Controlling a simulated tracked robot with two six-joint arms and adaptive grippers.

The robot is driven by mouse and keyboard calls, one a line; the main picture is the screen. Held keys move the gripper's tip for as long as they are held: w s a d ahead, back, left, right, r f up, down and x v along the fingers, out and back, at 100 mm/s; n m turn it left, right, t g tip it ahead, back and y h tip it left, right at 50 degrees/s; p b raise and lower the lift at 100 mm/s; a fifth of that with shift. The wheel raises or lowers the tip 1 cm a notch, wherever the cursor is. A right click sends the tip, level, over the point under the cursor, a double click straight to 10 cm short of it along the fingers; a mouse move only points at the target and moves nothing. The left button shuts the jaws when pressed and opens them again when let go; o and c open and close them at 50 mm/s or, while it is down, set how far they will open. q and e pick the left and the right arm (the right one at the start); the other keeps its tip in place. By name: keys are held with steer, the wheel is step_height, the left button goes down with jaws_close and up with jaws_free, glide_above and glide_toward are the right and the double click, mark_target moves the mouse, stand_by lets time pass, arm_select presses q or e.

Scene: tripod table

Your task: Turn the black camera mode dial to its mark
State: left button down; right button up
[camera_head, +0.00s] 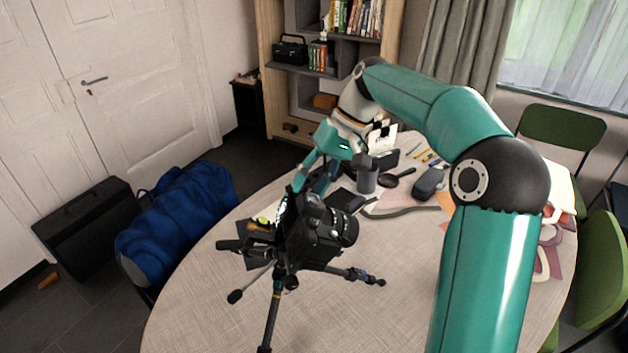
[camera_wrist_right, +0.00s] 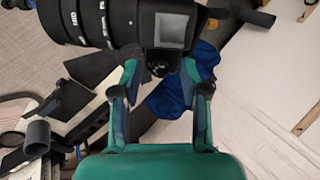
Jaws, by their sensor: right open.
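The black camera (camera_head: 318,232) stands on a tripod (camera_head: 275,305) on the table, its lens pointing right. In the right wrist view the camera body (camera_wrist_right: 125,20) fills the top, with a small square panel (camera_wrist_right: 173,30) on it. A small round black part, apparently the mode dial (camera_wrist_right: 160,66), shows just below that panel. My right gripper (camera_head: 303,182) reaches the camera from behind. In the wrist view its open fingers (camera_wrist_right: 160,76) stand left and right of the dial, with gaps visible. The dial's mark is too small to make out. My left gripper is out of view.
Behind the camera lie a dark cup (camera_head: 367,180), a magnifier (camera_head: 397,178), a dark case (camera_head: 428,183) and pens. A blue bag (camera_head: 180,220) is left of the table. My right arm spans the right side.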

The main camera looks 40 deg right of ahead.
jaws_close()
steer(key=shift+n, duration=0.8)
jaws_free()
steer(key=v, duration=1.1)
steer(key=shift+d+r, duration=0.15)
steer(key=shift+r, duration=0.2)
